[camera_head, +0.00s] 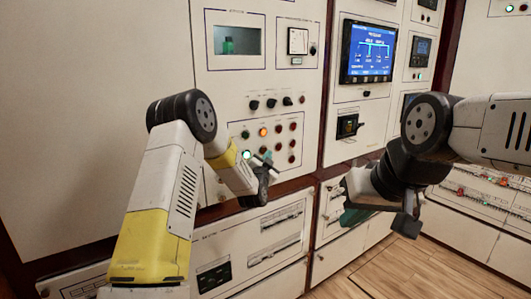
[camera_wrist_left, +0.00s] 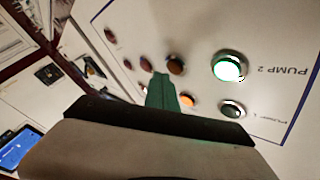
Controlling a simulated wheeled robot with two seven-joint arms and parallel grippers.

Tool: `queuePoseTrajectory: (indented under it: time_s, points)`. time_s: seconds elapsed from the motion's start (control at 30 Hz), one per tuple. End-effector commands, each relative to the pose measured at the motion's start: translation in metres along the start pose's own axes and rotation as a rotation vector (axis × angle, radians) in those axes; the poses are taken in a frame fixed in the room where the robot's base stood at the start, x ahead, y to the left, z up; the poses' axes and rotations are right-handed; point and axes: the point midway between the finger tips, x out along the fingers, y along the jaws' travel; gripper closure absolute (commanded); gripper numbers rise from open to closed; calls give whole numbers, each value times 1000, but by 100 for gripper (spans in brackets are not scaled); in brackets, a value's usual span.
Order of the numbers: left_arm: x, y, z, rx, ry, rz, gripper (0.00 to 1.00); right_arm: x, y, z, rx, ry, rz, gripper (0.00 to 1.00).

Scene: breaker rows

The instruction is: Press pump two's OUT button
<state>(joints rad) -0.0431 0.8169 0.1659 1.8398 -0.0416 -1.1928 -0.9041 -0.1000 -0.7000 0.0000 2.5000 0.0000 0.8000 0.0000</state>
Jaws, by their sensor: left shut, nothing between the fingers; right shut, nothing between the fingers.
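The pump panel is a pale panel with rows of round lamps and buttons. In the left wrist view, the PUMP 2 label (camera_wrist_left: 288,71) appears inverted beside a lit green lamp (camera_wrist_left: 228,67). Dark red buttons (camera_wrist_left: 175,65) lie to its left; I cannot read an OUT label on any. My left gripper (camera_wrist_left: 162,92) is shut and empty, with its green fingertips in front of this panel; I cannot tell whether they touch it. In the head view, the left gripper (camera_head: 268,158) partly covers the lower button rows. My right gripper (camera_head: 352,215) is shut and empty, low at the right.
A lit orange lamp (camera_head: 262,132) is in the upper button row. Dark knobs (camera_head: 270,103) sit above the rows. A blue display screen (camera_head: 369,52) is on the cabinet to the right. Lower drawer panels (camera_head: 255,240) jut out beneath. Wooden floor (camera_head: 400,275) lies at the front right.

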Motion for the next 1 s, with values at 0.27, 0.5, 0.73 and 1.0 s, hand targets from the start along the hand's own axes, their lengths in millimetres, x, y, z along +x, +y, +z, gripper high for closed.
queuePoseTrajectory:
  time_s: [0.27,0.5,0.73,1.0]
  points:
    - [0,0,0,0,0,0,100,0,0,0,0,0,0,100]
    - [0,0,0,0,0,0,100,0,0,0,0,0,0,100]
    - [2,-2,1,0,0,0,100,0,0,0,0,0,0,100]
    - [6,-4,4,1,0,1,100,0,0,0,0,0,0,100]
